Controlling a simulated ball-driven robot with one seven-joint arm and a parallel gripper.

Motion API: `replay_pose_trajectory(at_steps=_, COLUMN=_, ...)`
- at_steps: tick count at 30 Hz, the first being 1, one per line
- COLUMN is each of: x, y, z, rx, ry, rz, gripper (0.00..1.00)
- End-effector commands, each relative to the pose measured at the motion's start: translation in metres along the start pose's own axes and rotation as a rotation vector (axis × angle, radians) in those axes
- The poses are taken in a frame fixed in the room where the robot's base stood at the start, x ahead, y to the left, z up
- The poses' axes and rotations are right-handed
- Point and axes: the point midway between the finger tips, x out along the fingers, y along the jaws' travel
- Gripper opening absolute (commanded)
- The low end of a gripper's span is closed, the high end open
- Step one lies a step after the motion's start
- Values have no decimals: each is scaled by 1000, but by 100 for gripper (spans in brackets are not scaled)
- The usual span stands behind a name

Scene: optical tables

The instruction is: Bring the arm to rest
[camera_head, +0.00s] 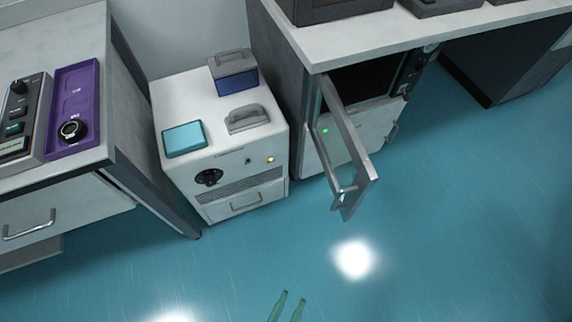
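My gripper (290,301) shows at the bottom edge, just left of the middle. Only its two pale green fingertips are in view. The rest of my arm is out of the frame.
An open door (347,150) juts out from under the right bench (375,38). A white cabinet (240,172) bears a teal block, a grey handled piece and a blue handled box. A purple tray (88,85) lies on the left bench. The floor (450,230) is clear at lower right.

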Motion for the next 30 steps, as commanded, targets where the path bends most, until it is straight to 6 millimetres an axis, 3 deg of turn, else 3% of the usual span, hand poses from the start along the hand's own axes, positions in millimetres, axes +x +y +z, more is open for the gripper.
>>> replay_pose_trajectory(at_steps=11, x=28, y=4, z=10, rx=-4, ry=-58, rz=-135, gripper=29)
replay_pose_trajectory(at_steps=20, x=62, y=12, z=24, rx=-24, ry=-180, rz=-322, gripper=29)
replay_pose_trajectory(at_steps=30, x=114, y=49, z=37, rx=-114, ry=-508, rz=-574, gripper=29)
